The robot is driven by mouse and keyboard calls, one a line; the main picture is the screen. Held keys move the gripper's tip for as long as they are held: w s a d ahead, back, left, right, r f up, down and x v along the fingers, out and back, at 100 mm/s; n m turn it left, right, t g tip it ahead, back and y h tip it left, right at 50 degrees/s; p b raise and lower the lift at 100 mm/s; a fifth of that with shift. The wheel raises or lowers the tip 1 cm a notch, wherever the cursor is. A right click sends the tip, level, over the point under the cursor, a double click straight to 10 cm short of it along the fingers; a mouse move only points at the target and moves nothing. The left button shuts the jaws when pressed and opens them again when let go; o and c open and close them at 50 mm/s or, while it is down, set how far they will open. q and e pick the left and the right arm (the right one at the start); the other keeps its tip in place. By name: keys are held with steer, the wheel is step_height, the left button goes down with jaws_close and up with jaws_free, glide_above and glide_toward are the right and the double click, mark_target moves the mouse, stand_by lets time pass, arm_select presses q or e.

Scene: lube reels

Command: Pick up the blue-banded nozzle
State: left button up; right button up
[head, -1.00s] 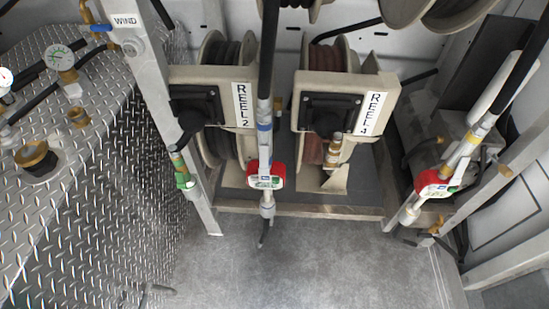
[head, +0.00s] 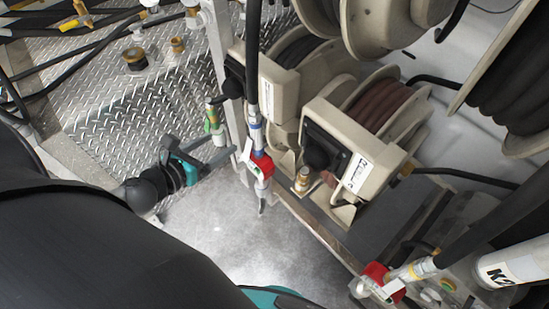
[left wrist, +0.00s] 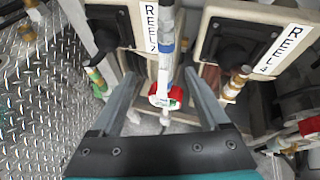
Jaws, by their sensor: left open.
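The blue-banded nozzle (head: 258,135) hangs upright from a black hose in front of the reels. It has a blue band, a red-and-white body and a thin tip pointing down. My left gripper (head: 230,156) is open to the left of the nozzle in the head view, its fingers pointing at it and a small gap showing. In the left wrist view the nozzle (left wrist: 166,75) appears between the two open fingers (left wrist: 160,78), lying beyond them, with its red-and-white body low between them. The fingers are not closed on anything. My right gripper is not in view.
A green-banded nozzle (head: 213,117) hangs close by on the left, near the metal post. A brass fitting (head: 302,180) sits by the reel 4 housing (head: 358,170). Diamond plate (head: 100,130) lies left; floor (head: 215,240) is clear.

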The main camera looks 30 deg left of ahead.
mark_target(251, 123)
arm_select(q)
steer(key=shift+m, duration=0.4)
steer(key=x, duration=0.2)
steer(key=r+x, duration=0.1)
steer(key=x, duration=0.5)
steer(key=shift+w+d+r, duration=0.2)
steer(key=shift+d, duration=0.2)
steer(key=shift+x, duration=0.95)
steer(key=shift+d+x, duration=0.15)
steer(key=shift+x, duration=1.1)
steer(key=shift+d+x, duration=0.15)
steer(key=shift+x, duration=1.15)
steer(key=shift+r, duration=0.1)
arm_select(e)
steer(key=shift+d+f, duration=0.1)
arm_select(q)
jaws_close()
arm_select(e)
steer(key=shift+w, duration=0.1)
